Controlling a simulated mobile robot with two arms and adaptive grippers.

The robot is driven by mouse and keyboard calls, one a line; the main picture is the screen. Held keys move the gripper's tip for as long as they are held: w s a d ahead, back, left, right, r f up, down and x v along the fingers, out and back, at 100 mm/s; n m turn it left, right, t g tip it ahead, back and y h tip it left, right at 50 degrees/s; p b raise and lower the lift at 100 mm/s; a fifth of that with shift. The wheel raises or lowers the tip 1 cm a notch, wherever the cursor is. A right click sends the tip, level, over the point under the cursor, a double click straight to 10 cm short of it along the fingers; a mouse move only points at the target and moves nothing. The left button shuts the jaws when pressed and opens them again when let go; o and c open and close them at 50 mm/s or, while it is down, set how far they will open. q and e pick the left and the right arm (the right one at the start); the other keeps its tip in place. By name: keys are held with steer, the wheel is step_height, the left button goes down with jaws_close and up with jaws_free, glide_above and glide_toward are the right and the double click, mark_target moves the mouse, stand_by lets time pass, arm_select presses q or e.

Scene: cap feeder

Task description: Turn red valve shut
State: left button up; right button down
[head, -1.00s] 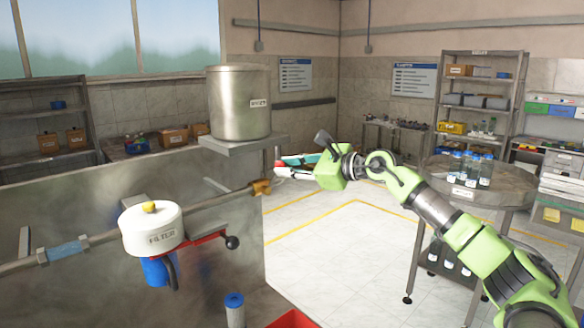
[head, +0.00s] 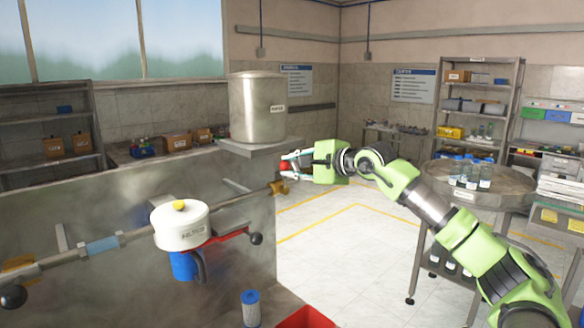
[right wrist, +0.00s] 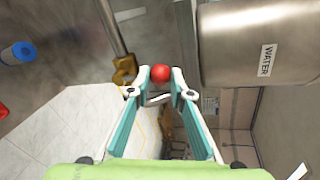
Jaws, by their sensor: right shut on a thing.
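The red valve's ball knob (head: 284,166) sits at the tips of my right gripper (head: 290,163), beside the water tank's shelf. In the right wrist view the red ball (right wrist: 160,73) lies between the two fingertips of my right gripper (right wrist: 160,82), which is shut on it. The brass valve body (head: 278,187) is on the pipe just below and left of the knob. It also shows in the right wrist view (right wrist: 125,72), left of the fingers. The lever between knob and body is mostly hidden. My left gripper is not in view.
The metal water tank (head: 257,108) stands on a shelf close above the gripper. A white filter housing (head: 181,228) with a red, black-knobbed handle is on the pipe at left. A blue-topped cartridge (head: 250,310) and a red bin (head: 306,318) are below. A round table (head: 480,177) holds bottles.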

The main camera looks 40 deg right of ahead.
steer(key=shift+a+f+n+g, duration=0.15)
steer(key=shift+a+f, duration=0.1)
steer(key=shift+f, duration=0.4)
steer(key=shift+a+f+n+g, duration=0.15)
steer(key=shift+a+f, duration=0.05)
steer(key=shift+f, duration=0.4)
steer(key=c, duration=1.7)
jaws_free()
steer(key=o, duration=0.6)
steer(key=shift+w, duration=0.2)
steer(key=v, duration=1.1)
steer(key=shift+a+r, duration=0.1)
steer(key=shift+r, duration=0.1)
